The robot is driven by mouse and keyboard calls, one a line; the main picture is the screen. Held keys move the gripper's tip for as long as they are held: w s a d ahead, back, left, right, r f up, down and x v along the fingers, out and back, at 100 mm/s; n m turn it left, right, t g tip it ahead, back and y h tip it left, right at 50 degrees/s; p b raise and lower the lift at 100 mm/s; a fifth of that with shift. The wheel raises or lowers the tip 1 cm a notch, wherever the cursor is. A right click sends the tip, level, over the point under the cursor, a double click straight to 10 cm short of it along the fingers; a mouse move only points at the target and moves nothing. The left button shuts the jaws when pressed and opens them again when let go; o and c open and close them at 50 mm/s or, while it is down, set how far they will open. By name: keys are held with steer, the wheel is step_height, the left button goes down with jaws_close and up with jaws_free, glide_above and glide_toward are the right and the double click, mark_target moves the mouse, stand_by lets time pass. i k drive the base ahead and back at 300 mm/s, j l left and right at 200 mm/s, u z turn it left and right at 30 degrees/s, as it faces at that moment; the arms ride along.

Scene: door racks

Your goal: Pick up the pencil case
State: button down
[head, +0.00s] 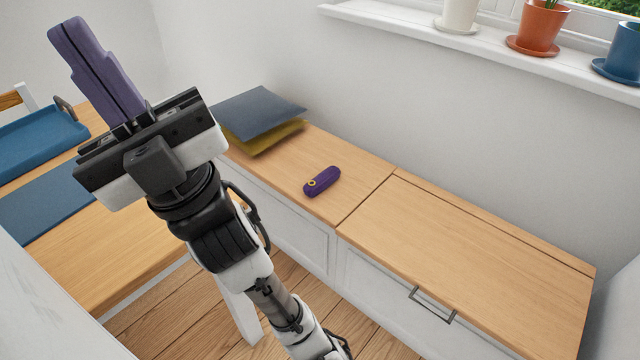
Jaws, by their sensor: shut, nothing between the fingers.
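The pencil case (322,181) is a small purple, rounded case with a yellow ring mark near its left end. It lies on the wooden top of the low bench, right of the cushions. My gripper (68,30) is raised at the upper left, well apart from the case, with its purple fingers pointing up and left. The fingers are together and nothing shows between them.
The low bench (470,262) runs along the wall, its right top bare. Blue-grey and yellow cushions (258,112) are stacked at its left end. A table (110,262) with a blue tray (40,137) stands left. Several pots (540,28) line the windowsill.

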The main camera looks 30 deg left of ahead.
mark_target(317, 185)
steer(key=i+u, duration=0.6)
steer(key=u, duration=0.15)
steer(key=i+l+u, duration=0.2)
steer(key=u, duration=0.2)
steer(key=i+l+u, duration=0.35)
steer(key=j, duration=0.1)
